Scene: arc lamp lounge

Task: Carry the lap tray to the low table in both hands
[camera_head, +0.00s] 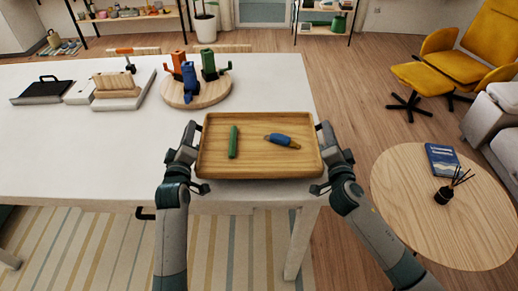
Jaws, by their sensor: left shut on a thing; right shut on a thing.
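The lap tray (260,167) is a shallow wooden tray with raised rims. It appears over the right end of the white table, close to me; whether it touches the tabletop I cannot tell. A green stick-like item (233,142) and a blue and yellow item (283,141) lie in it. My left gripper (193,147) is shut on the tray's left side, and my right gripper (325,145) is shut on its right side. The low table (415,205) is round and wooden, at the right, apart from the tray.
The low table holds a blue book (441,160) and a dark reed diffuser (444,195); its left and front parts are bare. The white table (60,150) bears a round board (196,100) with colored items. A yellow chair (462,55) and footstool stand behind the low table.

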